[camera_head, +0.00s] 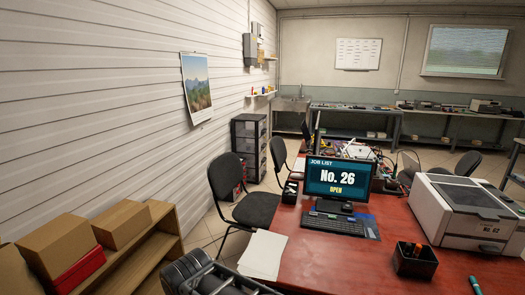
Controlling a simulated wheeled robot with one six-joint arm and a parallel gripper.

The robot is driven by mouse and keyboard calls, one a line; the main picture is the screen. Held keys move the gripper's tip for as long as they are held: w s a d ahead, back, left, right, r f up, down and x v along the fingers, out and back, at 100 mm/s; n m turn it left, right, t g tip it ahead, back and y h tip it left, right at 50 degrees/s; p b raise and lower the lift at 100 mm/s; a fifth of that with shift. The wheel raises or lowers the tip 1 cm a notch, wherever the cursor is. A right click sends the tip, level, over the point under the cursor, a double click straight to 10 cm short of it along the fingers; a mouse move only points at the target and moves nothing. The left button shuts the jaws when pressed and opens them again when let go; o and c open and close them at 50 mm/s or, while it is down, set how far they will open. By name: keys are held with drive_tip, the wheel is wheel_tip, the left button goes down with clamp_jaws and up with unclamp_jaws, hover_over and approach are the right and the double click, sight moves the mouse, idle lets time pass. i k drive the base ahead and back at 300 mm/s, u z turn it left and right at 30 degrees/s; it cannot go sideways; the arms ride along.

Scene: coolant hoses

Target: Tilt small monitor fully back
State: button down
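The small monitor (338,179) stands on the red table (305,262). Its screen faces me and reads "JOB LIST No. 26 OPEN" in white and yellow on blue. The screen looks close to upright; its exact tilt is hard to judge from here. A short dark stand holds it up behind a black keyboard (338,224). Dark ribbed parts at the bottom edge, left of the table, look like my own arm. No gripper fingers can be made out, and nothing touches the monitor.
A white printer-like machine (462,211) stands right of the monitor. A dark pen holder (414,262) and white papers (263,254) lie nearer. Black chairs (259,208) stand left of the table. Cardboard boxes (120,222) sit on a wooden shelf at the left. Cluttered items stand behind the monitor.

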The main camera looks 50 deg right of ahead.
sight(348, 179)
drive_tip(key=z, duration=0.2)
drive_tip(key=i, duration=1.95)
drive_tip(key=z, duration=1.2)
drive_tip(key=i, duration=1.15)
drive_tip(key=z, duration=0.95)
